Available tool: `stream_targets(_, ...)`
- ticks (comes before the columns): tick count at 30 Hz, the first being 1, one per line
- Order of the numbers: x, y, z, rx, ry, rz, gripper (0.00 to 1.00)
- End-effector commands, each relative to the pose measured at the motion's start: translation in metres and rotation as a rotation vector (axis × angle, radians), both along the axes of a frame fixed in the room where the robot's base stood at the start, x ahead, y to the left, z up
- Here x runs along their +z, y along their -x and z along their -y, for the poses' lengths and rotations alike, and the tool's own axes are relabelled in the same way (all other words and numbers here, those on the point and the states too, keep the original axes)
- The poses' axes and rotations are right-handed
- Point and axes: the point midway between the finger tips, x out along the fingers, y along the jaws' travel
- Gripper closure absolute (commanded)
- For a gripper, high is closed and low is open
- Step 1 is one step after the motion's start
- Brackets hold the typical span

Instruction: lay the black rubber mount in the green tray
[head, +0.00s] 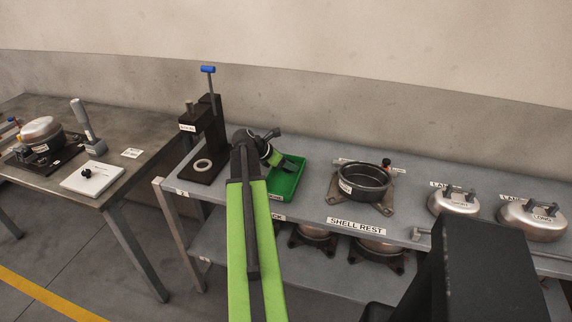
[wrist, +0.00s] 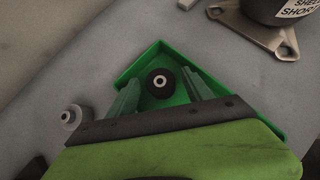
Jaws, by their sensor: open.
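The green tray (head: 282,188) sits on the grey bench in the head view, and its rim also shows in the wrist view (wrist: 136,66). The black rubber mount (wrist: 153,90), round with a pale centre, is inside the tray in the wrist view. It appears to lie on the tray floor. My gripper (wrist: 160,76) is open above the tray, one finger on each side of the mount, with gaps between. In the head view my gripper (head: 284,164) is over the tray and the mount cannot be made out.
A grey round part (wrist: 70,117) stands on the bench outside the tray. A press with a blue handle (head: 208,69) stands left of the tray. A dark open shell (head: 364,184) is to the right, with silver lids (head: 455,201) farther right. A second table (head: 135,140) is at left.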

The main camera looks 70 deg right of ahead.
Motion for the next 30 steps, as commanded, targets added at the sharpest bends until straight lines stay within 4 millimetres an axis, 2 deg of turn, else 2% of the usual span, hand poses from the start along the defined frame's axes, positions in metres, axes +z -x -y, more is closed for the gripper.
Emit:
stream_targets(4,0.020,-0.006,-0.010,0.001,0.000,0.000,0.41)
stream_targets(9,0.055,-0.022,-0.036,0.003,0.000,0.000,0.41)
stream_targets(15,0.082,-0.038,-0.061,0.001,0.000,0.000,0.41)
stream_targets(21,0.089,-0.045,-0.071,0.000,0.000,0.000,0.41)
stream_targets(30,0.087,-0.046,-0.072,-0.001,0.000,0.001,0.41)
